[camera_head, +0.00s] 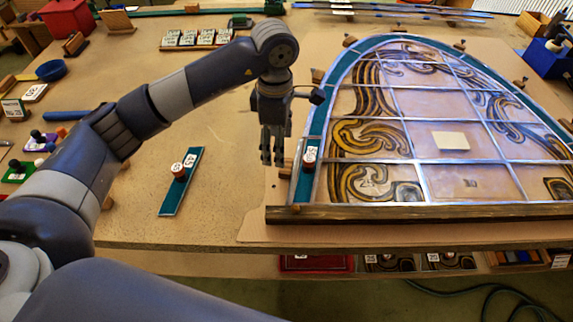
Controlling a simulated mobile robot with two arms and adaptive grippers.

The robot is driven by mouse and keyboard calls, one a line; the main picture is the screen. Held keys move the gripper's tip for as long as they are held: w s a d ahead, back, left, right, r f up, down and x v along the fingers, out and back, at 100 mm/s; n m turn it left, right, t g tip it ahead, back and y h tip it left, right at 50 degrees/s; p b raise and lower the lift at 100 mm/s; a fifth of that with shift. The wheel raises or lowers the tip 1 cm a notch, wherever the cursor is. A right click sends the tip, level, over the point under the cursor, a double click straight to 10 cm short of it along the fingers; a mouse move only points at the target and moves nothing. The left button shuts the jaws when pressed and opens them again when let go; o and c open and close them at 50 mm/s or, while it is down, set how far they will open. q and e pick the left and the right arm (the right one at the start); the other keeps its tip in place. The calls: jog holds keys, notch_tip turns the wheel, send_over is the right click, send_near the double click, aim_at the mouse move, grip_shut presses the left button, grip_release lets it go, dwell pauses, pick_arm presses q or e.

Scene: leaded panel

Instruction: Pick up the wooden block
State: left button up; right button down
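My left gripper (272,150) points down over the table, just left of the leaded panel (440,120). Its fingers are seen nearly edge-on, so I cannot tell how far apart they are, and nothing is clearly visible between them. Small wooden blocks stand around the panel's edge. One wooden block (317,76) is at its upper left, another (350,41) near the top, another (520,82) at the right. A brown wooden piece (285,171) is partly visible beside the fingertips; I cannot tell whether they touch it. My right gripper is out of view.
A dark wooden bar (420,213) runs along the panel's front. Labelled pieces (197,38) stand at the back. The table between is mostly clear.

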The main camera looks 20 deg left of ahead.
aim_at(286, 168)
pick_arm(q)
jog(key=shift+f, duration=0.9)
jog(key=f+p, duration=0.1)
jog(key=f, duration=0.2)
jog(key=f+p, duration=0.1)
jog(key=f, duration=0.1)
jog(key=shift+w+d+p, duration=0.15)
jog(key=shift+d+p, duration=0.2)
jog(key=shift+f, duration=0.2)
jog(key=c, duration=1)
jog(key=shift+o, duration=0.2)
jog(key=shift+r, duration=0.2)
